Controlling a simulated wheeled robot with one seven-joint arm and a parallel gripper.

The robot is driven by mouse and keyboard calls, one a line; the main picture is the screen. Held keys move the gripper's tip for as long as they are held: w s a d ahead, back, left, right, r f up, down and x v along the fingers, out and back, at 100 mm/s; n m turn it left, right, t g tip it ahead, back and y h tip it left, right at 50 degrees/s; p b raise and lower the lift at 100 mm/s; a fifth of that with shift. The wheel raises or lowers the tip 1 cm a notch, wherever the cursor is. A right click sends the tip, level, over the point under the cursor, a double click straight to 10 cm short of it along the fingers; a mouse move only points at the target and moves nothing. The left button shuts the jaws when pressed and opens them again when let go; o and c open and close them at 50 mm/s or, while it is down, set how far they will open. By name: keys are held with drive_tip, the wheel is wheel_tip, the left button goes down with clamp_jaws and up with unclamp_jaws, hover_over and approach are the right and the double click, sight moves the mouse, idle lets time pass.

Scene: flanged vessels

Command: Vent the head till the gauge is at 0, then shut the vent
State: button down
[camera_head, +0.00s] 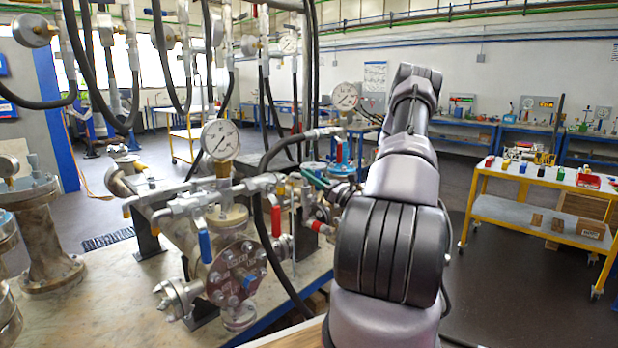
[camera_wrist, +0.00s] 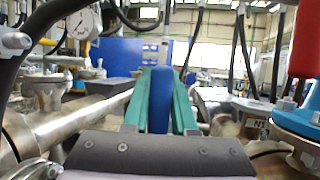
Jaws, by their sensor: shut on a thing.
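My gripper (camera_wrist: 160,88) is shut on an upright blue handle (camera_wrist: 160,108) in the wrist view, with one green finger on each side of it. In the head view my gripper (camera_head: 315,178) reaches in among the pipework at the centre, and the handle is mostly hidden there. A large white-faced pressure gauge (camera_head: 221,139) stands upright on the vessel pipework left of my gripper; its reading is too small to tell surely. A gauge also shows at the upper left of the wrist view (camera_wrist: 80,25). I cannot tell from the handle whether its valve is open or shut.
Another blue lever (camera_head: 205,246) and a red lever (camera_head: 276,221) hang on the near pipework. A second gauge (camera_head: 346,96) stands behind. Black hoses (camera_head: 262,170) loop close to my gripper. A red cylinder (camera_wrist: 308,40) is close at right in the wrist view. A yellow cart (camera_head: 540,212) stands right.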

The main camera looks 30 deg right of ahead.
drive_tip(key=shift+d, duration=0.15)
drive_tip(key=c, duration=0.7)
unclamp_jaws()
drive_tip(key=v, duration=1.1)
